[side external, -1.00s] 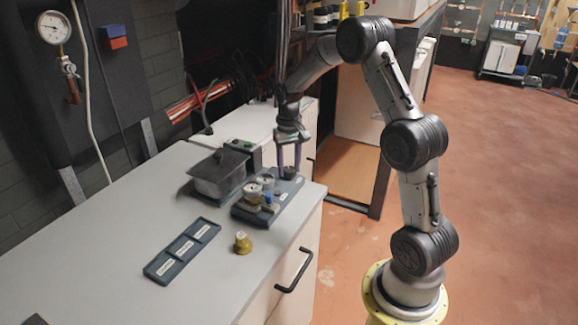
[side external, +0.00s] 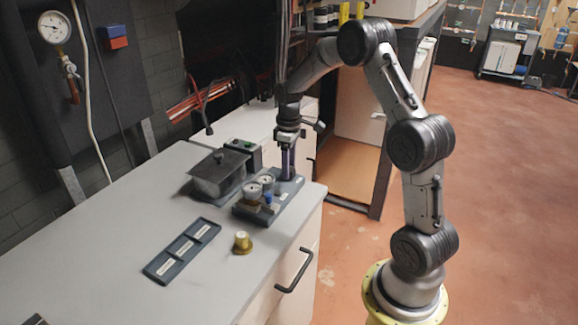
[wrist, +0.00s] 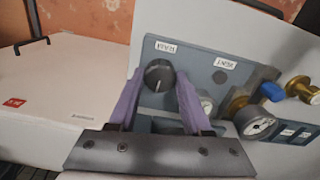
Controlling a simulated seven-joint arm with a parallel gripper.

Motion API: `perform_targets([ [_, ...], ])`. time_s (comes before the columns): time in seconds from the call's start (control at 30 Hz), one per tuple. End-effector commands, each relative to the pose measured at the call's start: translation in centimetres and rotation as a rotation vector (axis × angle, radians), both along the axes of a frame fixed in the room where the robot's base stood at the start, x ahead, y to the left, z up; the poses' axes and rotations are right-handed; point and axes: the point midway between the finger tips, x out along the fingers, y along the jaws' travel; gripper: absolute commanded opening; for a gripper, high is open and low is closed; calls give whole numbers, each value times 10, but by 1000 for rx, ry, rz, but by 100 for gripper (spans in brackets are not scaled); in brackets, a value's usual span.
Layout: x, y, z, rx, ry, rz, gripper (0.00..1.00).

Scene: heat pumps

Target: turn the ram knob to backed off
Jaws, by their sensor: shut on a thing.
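The ram knob (wrist: 158,75) is a round black knob on a blue-grey panel (wrist: 195,72), next to a white label (wrist: 165,47) that reads RAM upside down in the wrist view. My gripper (wrist: 159,78) is shut on the knob, with one purple finger on either side of it. I cannot clearly read which way the knob points. In the side view my gripper (side external: 289,174) points straight down at the far end of the panel (side external: 291,193), and its fingers hide the knob.
Beside the knob, the panel carries gauges (wrist: 258,124), brass fittings and a blue cap (wrist: 272,92). A three-part labelled tray (side external: 182,250) and a loose brass piece (side external: 242,242) lie on the bench, whose front left is clear.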

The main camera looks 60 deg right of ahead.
Motion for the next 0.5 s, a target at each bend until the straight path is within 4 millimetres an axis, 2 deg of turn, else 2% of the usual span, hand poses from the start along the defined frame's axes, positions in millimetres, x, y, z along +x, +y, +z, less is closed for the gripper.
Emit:
perform_targets([
  [0.5,1,0,2,-2,-2,77,0],
])
